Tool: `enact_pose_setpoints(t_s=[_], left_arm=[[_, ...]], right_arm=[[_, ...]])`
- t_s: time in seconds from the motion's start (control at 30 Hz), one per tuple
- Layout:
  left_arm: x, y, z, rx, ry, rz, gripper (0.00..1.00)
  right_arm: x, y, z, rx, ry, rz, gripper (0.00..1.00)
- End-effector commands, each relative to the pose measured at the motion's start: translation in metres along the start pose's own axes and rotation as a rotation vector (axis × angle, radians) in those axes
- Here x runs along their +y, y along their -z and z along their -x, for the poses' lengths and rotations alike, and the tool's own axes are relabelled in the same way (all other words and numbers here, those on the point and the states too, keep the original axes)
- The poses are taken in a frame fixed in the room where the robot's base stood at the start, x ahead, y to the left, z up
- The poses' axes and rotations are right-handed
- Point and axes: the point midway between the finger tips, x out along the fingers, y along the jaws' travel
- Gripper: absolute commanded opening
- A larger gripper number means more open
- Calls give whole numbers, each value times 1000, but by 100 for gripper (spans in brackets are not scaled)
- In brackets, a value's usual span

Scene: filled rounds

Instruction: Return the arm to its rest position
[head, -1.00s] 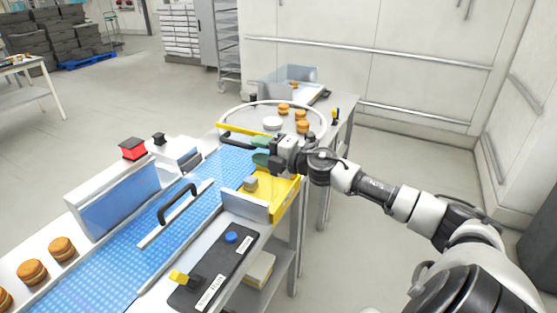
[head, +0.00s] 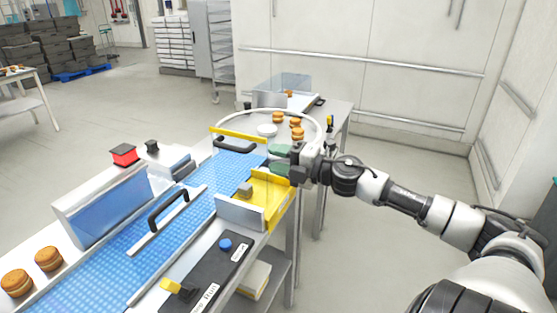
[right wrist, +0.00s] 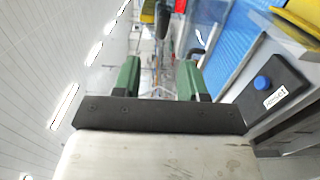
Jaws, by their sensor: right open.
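My right gripper (head: 279,160) is over the far end of the conveyor, just above the yellow guide piece (head: 268,188). In the right wrist view its two green fingers (right wrist: 160,75) stand apart with nothing between them. My right arm reaches in from the lower right of the head view. My left gripper and arm are not in view.
A blue conveyor belt (head: 120,265) runs from lower left toward a round table (head: 248,122) holding several filled rounds (head: 297,122). More rounds (head: 48,258) lie at the left. A control panel (head: 205,270) has a blue button (head: 225,244). Open floor (head: 400,255) lies right.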

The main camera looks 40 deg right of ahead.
Motion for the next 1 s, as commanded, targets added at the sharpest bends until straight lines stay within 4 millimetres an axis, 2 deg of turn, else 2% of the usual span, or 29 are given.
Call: enact_pose_setpoints(t_s=[0.33, 0.47, 0.57, 0.63, 0.73, 0.8, 0.87, 0.9, 1.0], left_arm=[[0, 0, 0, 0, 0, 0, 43], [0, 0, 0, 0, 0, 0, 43], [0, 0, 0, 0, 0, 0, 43], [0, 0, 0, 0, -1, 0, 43], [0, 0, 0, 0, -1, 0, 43], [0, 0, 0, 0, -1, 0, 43], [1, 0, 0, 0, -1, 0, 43], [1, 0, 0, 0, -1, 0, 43], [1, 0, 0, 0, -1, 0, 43]], right_arm=[[-1, 0, 0, -2, 0, -2, 42], [-20, -15, 4, -50, 7, -54, 42], [-63, -41, 16, -152, 24, -160, 42], [-108, -60, 29, -247, 46, -258, 42], [-180, -77, 52, -386, 89, -404, 42], [-231, -81, 71, -478, 126, -499, 42], [-274, -78, 87, -552, 161, -576, 42], [-303, -74, 98, -599, 187, -625, 42], [-372, -54, 126, -712, 257, -745, 42]])
